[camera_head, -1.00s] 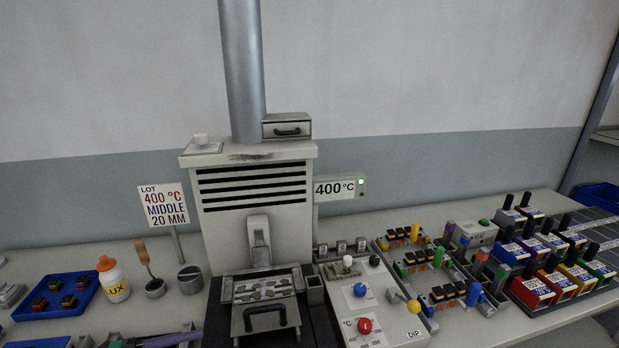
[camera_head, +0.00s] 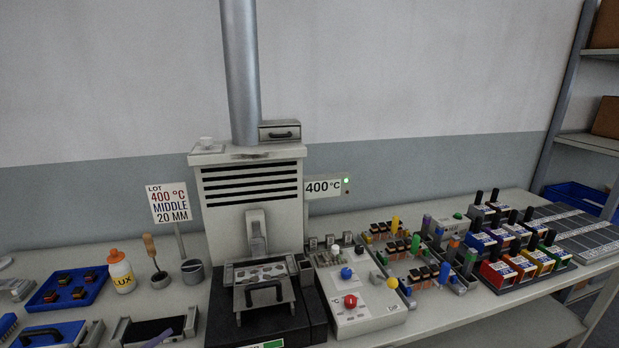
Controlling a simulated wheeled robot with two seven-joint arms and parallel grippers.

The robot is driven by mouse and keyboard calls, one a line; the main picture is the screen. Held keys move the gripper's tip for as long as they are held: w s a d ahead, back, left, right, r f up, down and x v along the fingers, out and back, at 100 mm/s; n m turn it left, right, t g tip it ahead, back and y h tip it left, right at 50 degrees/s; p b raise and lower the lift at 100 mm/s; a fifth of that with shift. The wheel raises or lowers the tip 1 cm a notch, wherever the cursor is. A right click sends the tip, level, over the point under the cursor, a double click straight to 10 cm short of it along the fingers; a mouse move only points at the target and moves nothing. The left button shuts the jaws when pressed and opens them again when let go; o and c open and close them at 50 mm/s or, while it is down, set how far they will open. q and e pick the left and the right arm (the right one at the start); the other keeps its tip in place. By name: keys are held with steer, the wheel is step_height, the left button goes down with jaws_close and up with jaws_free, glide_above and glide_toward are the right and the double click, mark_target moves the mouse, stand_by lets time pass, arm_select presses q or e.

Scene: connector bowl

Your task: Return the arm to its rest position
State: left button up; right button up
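Neither of my grippers nor any part of my arms shows clearly in the head view. The workbench (camera_head: 430,322) stretches across the view with its equipment standing on it. The grey soldering machine (camera_head: 250,200) stands at the middle, with a pipe (camera_head: 240,70) rising from it and a "400 °C" display (camera_head: 323,187) with a green light at its right. A lot sign (camera_head: 169,202) reading "400 °C MIDDLE 20 MM" stands to its left.
A control box (camera_head: 365,315) with red, blue and yellow knobs stands right of the machine. Colored bins (camera_head: 540,258) stand farther right. A blue tray (camera_head: 45,298) of small parts and a LUX bottle (camera_head: 121,270) are at left. Shelving (camera_head: 585,145) is at far right.

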arm_select(q)
steer(key=s+a+f+n+g+y, duration=0.2)
steer(key=s+f+n+g+y, duration=0.2)
steer(key=f+n+y, duration=0.4)
steer(key=s+d+f+n+g+h, duration=0.3)
steer(key=s+d+n+g, duration=0.25)
steer(key=s+d, duration=0.35)
steer(key=s+a+f+m+g, duration=0.1)
steer(key=s+f, duration=0.1)
steer(key=f, duration=1)
steer(key=s+f+g, duration=0.1)
steer(key=s+f, duration=0.2)
steer(key=f, duration=0.9)
steer(key=s+a+f+g, duration=0.1)
steer(key=s+a+f, duration=0.2)
steer(key=s+f, duration=1)
steer(key=s, duration=0.2)
steer(key=shift+s+a+f+y, duration=0.2)
steer(key=shift+s+y, duration=0.1)
steer(key=shift+s, duration=0.1)
